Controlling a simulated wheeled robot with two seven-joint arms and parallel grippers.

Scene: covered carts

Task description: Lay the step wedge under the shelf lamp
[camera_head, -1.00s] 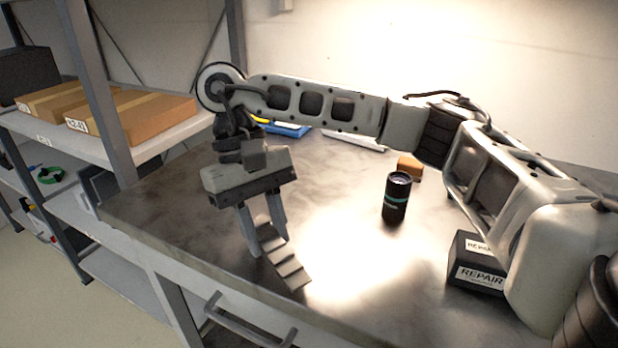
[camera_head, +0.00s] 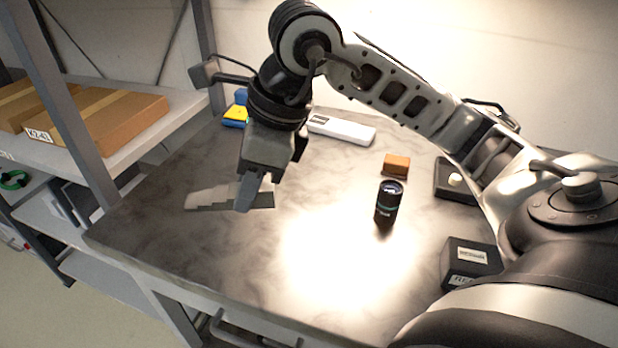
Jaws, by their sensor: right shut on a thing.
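The step wedge (camera_head: 208,199) is a grey stepped piece at the left-middle of the table. My right gripper (camera_head: 249,198) points down and is shut on the wedge near its right end. The wedge lies crosswise, its stepped end pointing left. I cannot tell whether it touches the table or hangs just above it. The shelf lamp itself is not in view; a bright pool of light (camera_head: 335,262) lies on the table to the right of the wedge. My left gripper is not in view.
A black cylinder with a teal band (camera_head: 387,208) stands at the light's upper right edge. Behind it are an orange-brown block (camera_head: 397,164) and a white device (camera_head: 341,130). A black box (camera_head: 469,262) sits right. Shelves with cardboard boxes (camera_head: 105,128) stand left. The lit area is clear.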

